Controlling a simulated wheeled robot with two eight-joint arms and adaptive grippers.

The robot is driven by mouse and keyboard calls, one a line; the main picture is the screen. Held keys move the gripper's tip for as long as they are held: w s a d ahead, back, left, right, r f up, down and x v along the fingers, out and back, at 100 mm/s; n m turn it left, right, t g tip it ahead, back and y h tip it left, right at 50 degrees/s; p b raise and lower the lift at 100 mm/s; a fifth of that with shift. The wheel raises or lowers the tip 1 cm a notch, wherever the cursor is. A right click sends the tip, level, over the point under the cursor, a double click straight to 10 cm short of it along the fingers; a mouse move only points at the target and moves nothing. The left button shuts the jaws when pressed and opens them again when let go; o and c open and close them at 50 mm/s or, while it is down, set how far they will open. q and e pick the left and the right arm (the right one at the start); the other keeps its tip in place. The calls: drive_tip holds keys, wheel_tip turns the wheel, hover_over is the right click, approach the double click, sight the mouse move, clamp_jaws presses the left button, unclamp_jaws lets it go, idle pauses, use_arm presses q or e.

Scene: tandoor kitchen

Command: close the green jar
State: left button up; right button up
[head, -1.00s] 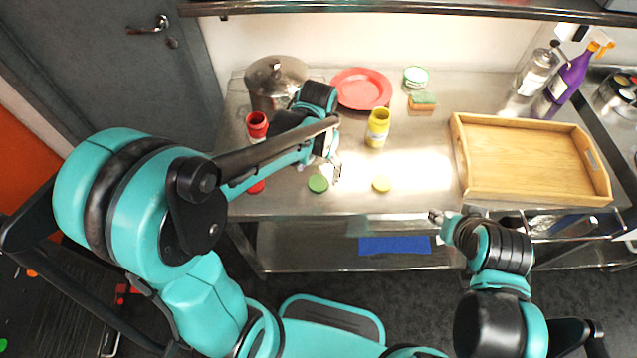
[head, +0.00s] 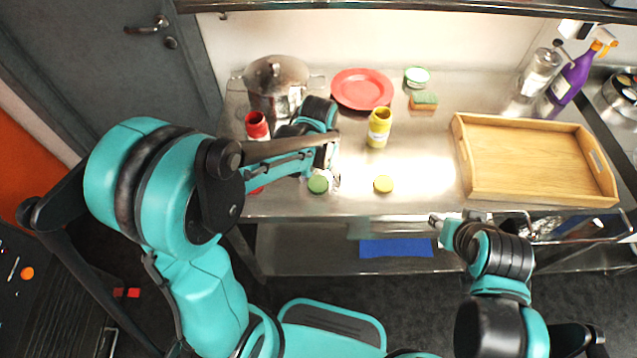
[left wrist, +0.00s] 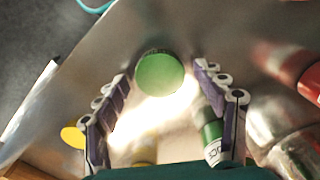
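The green lid (head: 318,184) lies flat near the front edge of the steel table. In the left wrist view the green lid (left wrist: 160,73) shows between and just beyond the fingertips, with a gap on each side. My left gripper (left wrist: 162,78) is open and empty, and in the head view it is beside the lid (head: 328,174). The green jar (left wrist: 212,137), with a white label, shows partly behind the right-hand finger in the left wrist view. In the head view my left arm hides it. My right gripper (head: 436,219) is near the table's front edge; its fingers are too small to read.
A yellow jar (head: 379,128), yellow lid (head: 383,184) and red jar (head: 257,126) stand nearby. A steel pot (head: 275,82), red plate (head: 361,89), sponge (head: 423,101) and small tin (head: 416,76) are behind. A wooden tray (head: 535,160) fills the right side.

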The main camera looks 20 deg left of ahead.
sight(321, 182)
use_arm(q)
drive_tip(key=c, duration=0.5)
drive_tip(key=shift+r, duration=0.5)
drive_tip(key=r, duration=0.1)
drive_tip(key=r+p, duration=0.2)
drive_tip(key=r, duration=0.1)
drive_tip(key=shift+w+d, duration=0.25)
drive_tip(key=shift+w, duration=0.05)
drive_tip(key=w+d+r+p, duration=0.1)
drive_tip(key=w+d+r, duration=0.3)
drive_tip(key=w, duration=0.1)
drive_tip(key=w+d+r+p, duration=0.1)
drive_tip(key=w+d+r, duration=0.1)
drive_tip(key=w+d, duration=0.1)
drive_tip(key=shift+w+p, duration=0.25)
drive_tip(key=shift+p, duration=0.05)
drive_tip(key=shift+a, duration=0.1)
